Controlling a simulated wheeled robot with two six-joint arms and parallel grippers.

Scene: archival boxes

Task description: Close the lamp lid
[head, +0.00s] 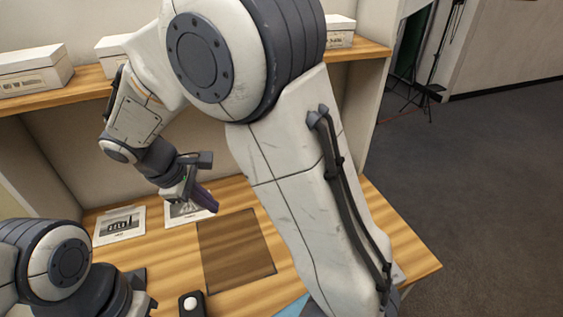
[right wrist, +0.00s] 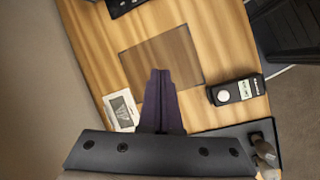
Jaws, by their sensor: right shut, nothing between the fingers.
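No lamp or lamp lid can be made out with certainty in either view. A small black device with a round white knob (head: 191,303) lies at the front of the wooden desk. It also shows in the right wrist view (right wrist: 238,91), with a white label. My right gripper (head: 206,201) hangs over the back of the desk. Its dark purple fingers (right wrist: 161,85) are together, with nothing between them, pointing toward the brown panel. My right arm hides much of the desk's right part. My left arm shows at the lower left, but its fingers are not visible.
A flat dark brown panel (head: 236,251) lies mid-desk. Picture cards (head: 119,226) lie along the back left. White archival boxes (head: 33,70) stand on the shelf above. A dark object (right wrist: 124,6) is cut off at the wrist view's top.

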